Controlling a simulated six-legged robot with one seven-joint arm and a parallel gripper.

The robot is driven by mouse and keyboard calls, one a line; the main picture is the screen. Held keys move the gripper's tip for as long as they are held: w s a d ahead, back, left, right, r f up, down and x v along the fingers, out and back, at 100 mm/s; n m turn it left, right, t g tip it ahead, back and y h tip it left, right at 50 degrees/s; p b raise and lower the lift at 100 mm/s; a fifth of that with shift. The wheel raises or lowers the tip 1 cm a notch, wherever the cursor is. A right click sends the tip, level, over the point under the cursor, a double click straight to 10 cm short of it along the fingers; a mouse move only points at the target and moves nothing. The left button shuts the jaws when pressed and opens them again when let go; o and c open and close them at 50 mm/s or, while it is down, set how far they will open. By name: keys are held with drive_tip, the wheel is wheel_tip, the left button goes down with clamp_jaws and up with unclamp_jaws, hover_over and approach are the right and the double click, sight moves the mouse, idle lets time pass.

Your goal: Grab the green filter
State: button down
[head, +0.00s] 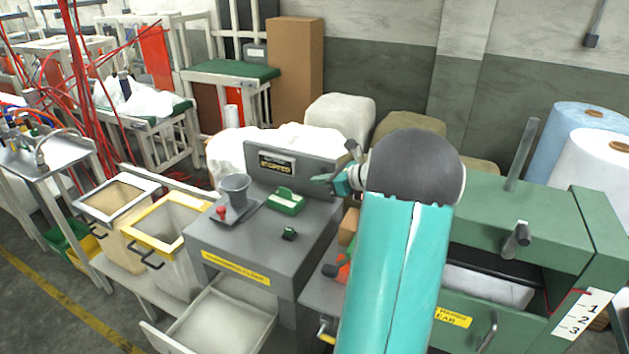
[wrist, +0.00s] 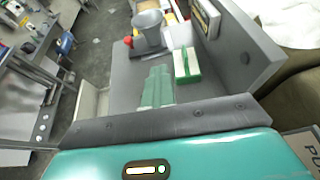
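A green block with a white stripe (head: 286,201), which may be the green filter, lies on the grey machine top. It also shows in the wrist view (wrist: 187,66). A smaller dark green piece (head: 289,234) lies nearer the front edge. My gripper (head: 322,178) is above and to the right of the striped block, apart from it. In the wrist view a pale green shape (wrist: 157,88) stands past the wrist's grey edge; I cannot tell if it is my fingers or a part on the machine. The fingers' opening is not clear.
A grey cup (head: 235,187) and a red knob (head: 221,212) stand left of the block. An upright panel (head: 310,168) rises behind. Yellow-rimmed and white-rimmed bins are at left. A green machine (head: 530,225) is at right, and an open drawer (head: 222,318) is below.

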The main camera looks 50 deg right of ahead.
drive_tip(key=shift+c, duration=2.2)
unclamp_jaws()
